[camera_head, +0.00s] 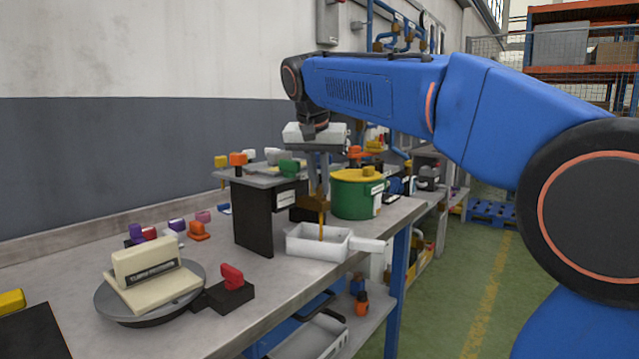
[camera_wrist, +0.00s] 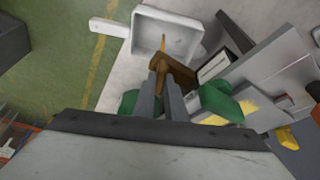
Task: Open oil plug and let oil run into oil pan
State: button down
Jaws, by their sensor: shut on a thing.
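My gripper (camera_head: 318,190) points down at the bench. It is shut on a brown oil plug handle (camera_head: 312,203), which also shows between the fingertips in the wrist view (camera_wrist: 174,73). The white oil pan (camera_head: 300,242) stands on the bench below, its handle to the right; it is at the top of the wrist view (camera_wrist: 141,28). A thin amber strip (camera_head: 322,226), which looks like running oil, reaches from under the plug down into the pan. The plug's seat is hidden behind the fingers and the handle.
A dark stand (camera_head: 252,215) with coloured knobs on top is left of the pan. A green pot (camera_head: 352,196) with a yellow lid is close behind on the right. A round turntable (camera_head: 125,310) is at the front left.

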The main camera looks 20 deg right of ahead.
jog(key=n, duration=0.1)
jog(key=n+y, duration=0.1)
jog(key=n, duration=0.1)
jog(key=n+y, duration=0.1)
jog(key=n, duration=0.1)
jog(key=shift+d+t, duration=0.25)
jog(key=shift+t, duration=0.05)
jog(key=n+y, duration=0.1)
jog(key=n, duration=0.2)
jog(key=n+y, duration=0.1)
jog(key=n, duration=0.2)
jog(key=shift+d, duration=0.15)
jog(key=c, duration=2.1)
grip_release()
jog(key=v, duration=1.1)
jog(key=w+v, duration=0.1)
jog(key=v, duration=0.5)
jog(key=shift+s+d+r, duration=0.15)
jog(key=shift+d+r, duration=0.05)
jog(key=shift+r, duration=0.15)
